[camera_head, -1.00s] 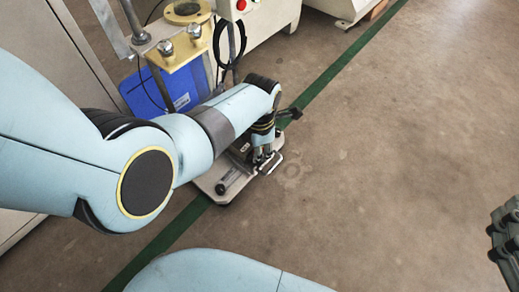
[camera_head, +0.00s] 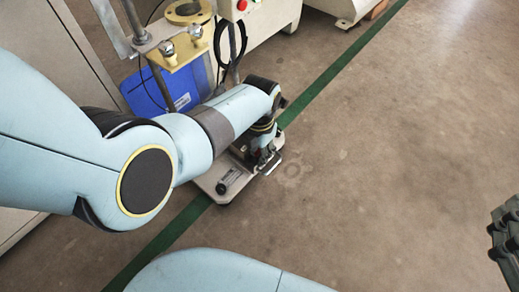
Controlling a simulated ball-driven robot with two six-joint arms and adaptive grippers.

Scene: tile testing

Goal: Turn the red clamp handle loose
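No red clamp handle shows; my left arm hides part of the place where the work is. My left gripper (camera_head: 264,152) points down over a small grey base plate (camera_head: 212,187) near the floor. The wrist covers much of it, and I cannot tell whether its fingers are apart or closed. A metal loop (camera_head: 272,163) shows beside the fingers at the plate's right edge. A dark cylinder (camera_head: 229,181) lies on the plate. Part of my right gripper (camera_head: 505,235) shows at the right edge; its fingers are cut off.
A blue container (camera_head: 165,90) stands behind my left arm, under a yellowish block (camera_head: 177,52) on a metal stand. A pale machine with a red button (camera_head: 242,5) is at the top. A green floor line (camera_head: 335,70) runs diagonally. The floor to the right is clear.

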